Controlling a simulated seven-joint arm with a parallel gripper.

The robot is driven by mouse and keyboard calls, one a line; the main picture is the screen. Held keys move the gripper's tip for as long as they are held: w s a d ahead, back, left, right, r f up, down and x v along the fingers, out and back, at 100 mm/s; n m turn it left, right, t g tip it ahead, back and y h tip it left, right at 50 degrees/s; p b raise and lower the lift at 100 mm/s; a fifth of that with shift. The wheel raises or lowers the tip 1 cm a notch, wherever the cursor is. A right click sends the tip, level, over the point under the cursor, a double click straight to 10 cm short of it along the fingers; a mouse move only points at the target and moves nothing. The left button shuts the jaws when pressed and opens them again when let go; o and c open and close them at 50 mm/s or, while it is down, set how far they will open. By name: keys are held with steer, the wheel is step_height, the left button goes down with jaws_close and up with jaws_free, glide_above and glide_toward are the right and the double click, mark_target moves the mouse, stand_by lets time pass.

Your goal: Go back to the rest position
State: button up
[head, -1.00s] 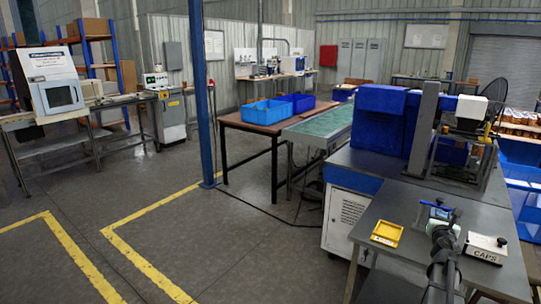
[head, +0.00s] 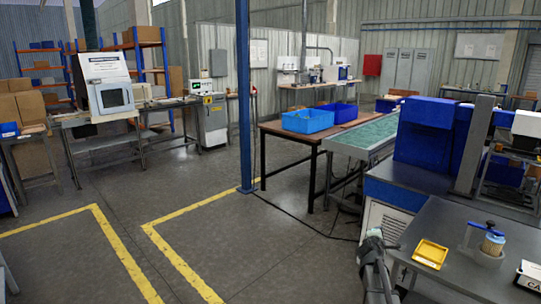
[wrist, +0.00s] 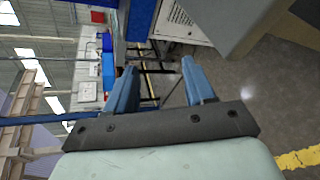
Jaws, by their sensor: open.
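My gripper (wrist: 160,80) shows in the wrist view with its two blue fingers apart and nothing between them. In the head view my grey arm (head: 375,268) stands at the left front of the grey bench (head: 445,215), clear of the things on it; its fingers cannot be made out there. A pale filter cartridge (head: 492,244) stands upright in a grey holder (head: 483,257) on the bench, with a blue part beside its top. My gripper is apart from it.
A yellow tray (head: 430,252) lies left of the holder, and a box marked CA (head: 530,277) is cut off at the right edge. A blue and white machine (head: 425,140) stands behind. Open floor (head: 190,225) with yellow lines lies to the left.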

steer(key=s+a+f+m+g+y, duration=0.1)
steer(key=s+a+f+m+g, duration=0.25)
steer(key=s+f, duration=0.6)
steer(key=s+a+f+m+g+y, duration=0.25)
steer(key=s+a+f, duration=0.35)
steer(key=f, duration=0.7)
steer(key=s+a+f+m+g, duration=0.3)
steer(key=s+f, duration=0.6)
steer(key=f, duration=0.2)
steer(key=s+a+f+m+g+y, duration=0.1)
steer(key=s+a+f+m+g, duration=0.1)
steer(key=s, duration=1)
steer(key=s+a+f+m+g+y, duration=0.2)
steer(key=s+a+f+g, duration=0.2)
steer(key=s, duration=0.8)
steer(key=s+a+f+m+g+y, duration=0.1)
steer(key=s+a+f+m+g, duration=0.2)
steer(key=s, duration=0.9)
steer(key=a+f, duration=0.2)
steer(key=a, duration=0.1)
steer(key=shift+s+a+g, duration=0.3)
steer(key=shift+s+a, duration=0.05)
steer(key=shift+w+y, duration=0.15)
steer(key=shift+y, duration=0.1)
